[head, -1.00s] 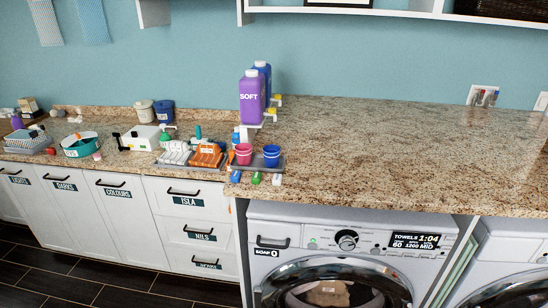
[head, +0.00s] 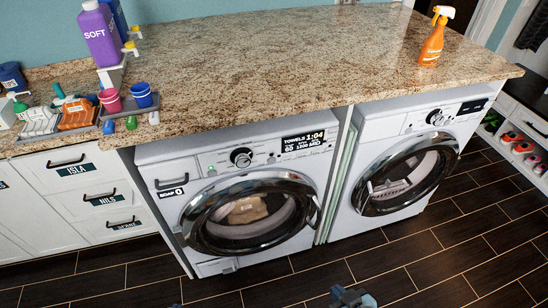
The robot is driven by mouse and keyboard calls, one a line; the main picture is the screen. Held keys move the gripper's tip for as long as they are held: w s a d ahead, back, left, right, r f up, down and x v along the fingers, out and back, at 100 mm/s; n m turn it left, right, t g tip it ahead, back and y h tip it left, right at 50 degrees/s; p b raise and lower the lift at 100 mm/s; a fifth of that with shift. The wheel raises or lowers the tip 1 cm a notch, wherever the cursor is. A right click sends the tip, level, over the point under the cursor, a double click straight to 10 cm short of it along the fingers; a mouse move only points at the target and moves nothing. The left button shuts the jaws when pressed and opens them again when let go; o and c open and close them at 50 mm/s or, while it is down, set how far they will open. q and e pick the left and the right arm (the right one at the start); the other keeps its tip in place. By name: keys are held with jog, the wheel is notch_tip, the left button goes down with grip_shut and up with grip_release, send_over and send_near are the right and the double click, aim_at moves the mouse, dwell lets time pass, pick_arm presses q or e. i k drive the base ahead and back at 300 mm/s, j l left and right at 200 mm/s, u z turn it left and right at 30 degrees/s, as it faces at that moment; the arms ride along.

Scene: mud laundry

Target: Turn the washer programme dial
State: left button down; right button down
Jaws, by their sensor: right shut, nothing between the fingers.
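The left front-loading machine (head: 165,152) stands under the counter with a display (head: 303,143) reading TOWELS 1:04. Its round dark programme dial (head: 241,157) with a silver face sits on the panel left of the display. Nothing covers the dial. My right gripper (head: 352,298) shows at the bottom edge, low over the floor. It is shut and empty, well below the dial and to its right, touching nothing.
A second machine with its own dial (head: 438,117) stands to the right. The granite counter (head: 290,60) overhangs both. An orange spray bottle (head: 433,38) stands on it at right, a purple SOFT bottle (head: 101,38) at left. The dark floor (head: 440,262) in front is clear.

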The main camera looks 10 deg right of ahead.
aim_at(241, 156)
jog(key=i+l, duration=0.1)
jog(key=l, duration=0.3)
jog(key=i+l+z, duration=0.1)
jog(key=l, duration=0.25)
jog(key=i+l, duration=0.1)
jog(key=l, duration=0.3)
jog(key=i+l, duration=0.1)
jog(key=l, duration=0.3)
jog(key=z, duration=0.05)
